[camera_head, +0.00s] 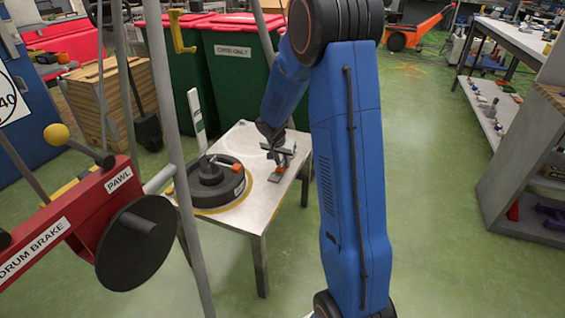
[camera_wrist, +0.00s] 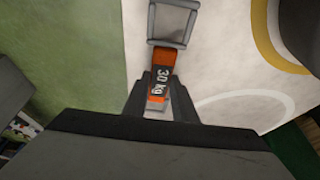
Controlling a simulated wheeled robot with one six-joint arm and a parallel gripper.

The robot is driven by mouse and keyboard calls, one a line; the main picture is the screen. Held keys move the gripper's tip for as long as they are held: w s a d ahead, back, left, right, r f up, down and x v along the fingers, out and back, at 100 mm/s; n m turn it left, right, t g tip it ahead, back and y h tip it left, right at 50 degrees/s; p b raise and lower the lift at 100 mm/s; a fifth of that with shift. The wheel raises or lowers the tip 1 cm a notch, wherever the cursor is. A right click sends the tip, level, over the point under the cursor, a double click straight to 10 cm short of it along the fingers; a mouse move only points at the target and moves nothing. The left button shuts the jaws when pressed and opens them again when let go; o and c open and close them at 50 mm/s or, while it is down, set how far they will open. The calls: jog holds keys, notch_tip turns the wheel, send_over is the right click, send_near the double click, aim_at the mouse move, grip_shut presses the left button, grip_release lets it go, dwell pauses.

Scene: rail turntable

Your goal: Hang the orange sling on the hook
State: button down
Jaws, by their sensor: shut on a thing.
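The orange sling (camera_wrist: 164,62) shows in the wrist view as a short orange strap with a dark "30 kg" label and a grey metal ring (camera_wrist: 172,22) at its far end. My gripper (camera_wrist: 160,97) is shut on the strap, with a finger on each side. In the head view my gripper (camera_head: 276,149) is over the right part of a small pale table, and a bit of orange (camera_head: 278,171) shows just below it. I cannot tell whether the sling touches the tabletop. A yellow hook-shaped piece (camera_head: 181,36) is at the upper left; I cannot tell if it is the task's hook.
A dark round drum (camera_head: 208,187) with an orange piece on it fills the left of the table (camera_head: 250,219). Grey poles and a red drum-brake arm (camera_head: 70,215) stand at left. Bins (camera_head: 234,62) are behind.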

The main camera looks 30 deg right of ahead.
jog(key=shift+f, duration=0.2)
jog(key=c, duration=1.5)
grip_release()
jog(key=shift+o, duration=0.2)
